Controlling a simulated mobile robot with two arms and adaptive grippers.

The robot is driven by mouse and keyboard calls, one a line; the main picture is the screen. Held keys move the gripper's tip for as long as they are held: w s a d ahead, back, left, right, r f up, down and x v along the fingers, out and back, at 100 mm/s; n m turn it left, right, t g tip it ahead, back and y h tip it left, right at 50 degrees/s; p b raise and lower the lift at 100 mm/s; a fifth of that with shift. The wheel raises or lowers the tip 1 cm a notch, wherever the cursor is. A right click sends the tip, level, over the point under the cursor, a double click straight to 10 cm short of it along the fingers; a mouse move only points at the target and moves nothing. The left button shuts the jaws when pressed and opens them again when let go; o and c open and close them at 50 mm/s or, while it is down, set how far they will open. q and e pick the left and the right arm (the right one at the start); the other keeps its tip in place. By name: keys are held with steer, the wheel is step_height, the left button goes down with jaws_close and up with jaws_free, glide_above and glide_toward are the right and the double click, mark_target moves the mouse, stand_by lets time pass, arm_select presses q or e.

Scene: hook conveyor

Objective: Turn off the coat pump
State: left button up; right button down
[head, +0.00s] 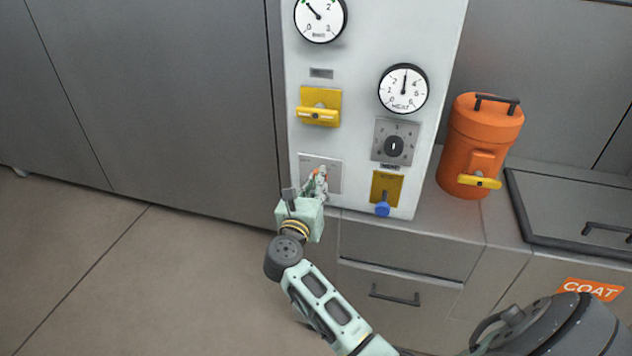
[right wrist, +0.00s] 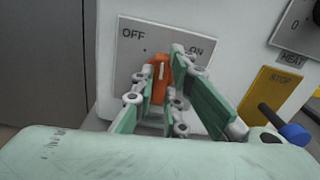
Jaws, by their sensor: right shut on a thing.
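A grey switch plate (head: 332,174) sits low on the left of the white control panel (head: 352,60). In the right wrist view the plate (right wrist: 140,72) reads OFF at left and ON at right. An orange switch handle (right wrist: 158,74) with a white mark stands roughly upright between the two words. My right gripper (head: 317,182) is at the plate, shut on the orange handle; its fingers (right wrist: 182,80) lie on both sides of it and hide its lower part. My left gripper is not in view.
Right of the switch are a grey dial (head: 394,146) and a yellow STOP plate (head: 388,186) with a blue knob (head: 383,210). Above it is a yellow handle (head: 318,114). Gauges sit higher. An orange canister (head: 480,145) stands on the counter at right, near a COAT label (head: 590,289).

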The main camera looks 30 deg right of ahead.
steer(key=shift+a+n+p, duration=0.1)
steer(key=shift+n+p, duration=2.4)
steer(key=shift+n, duration=1.4)
steer(key=c, duration=1.8)
jaws_free()
steer(key=shift+o, duration=0.2)
